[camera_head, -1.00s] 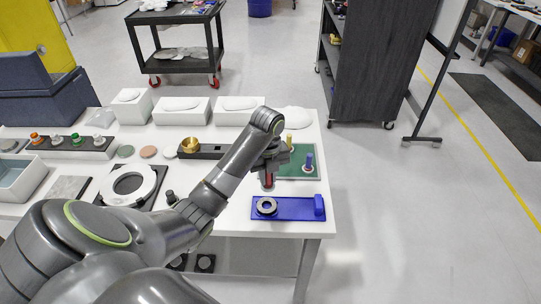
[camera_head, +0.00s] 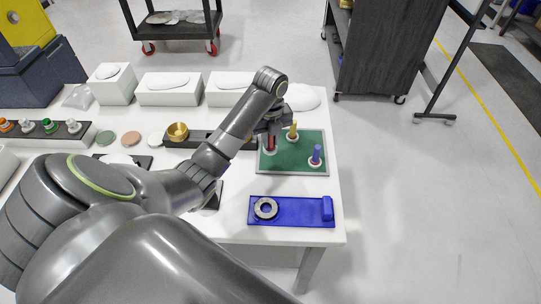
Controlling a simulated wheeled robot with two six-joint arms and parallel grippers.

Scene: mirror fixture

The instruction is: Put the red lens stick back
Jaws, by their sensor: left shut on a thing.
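The red lens stick (camera_head: 271,143) is upright over the left part of the green tray (camera_head: 290,163). Its foot shows a pale round base on or just above the tray; I cannot tell if it bears on it. My left gripper (camera_head: 271,128) is shut on the red stick's upper part, and the wrist hides its top. A yellow stick (camera_head: 293,131) stands at the back of the tray and a blue stick (camera_head: 315,155) at its right. My right gripper is out of view.
A blue fixture (camera_head: 295,212) with a metal ring (camera_head: 265,208) lies in front of the tray. A dark strip with a brass cup (camera_head: 178,131) is left of the tray. White boxes (camera_head: 170,90) line the back. The table's right edge is close to the tray.

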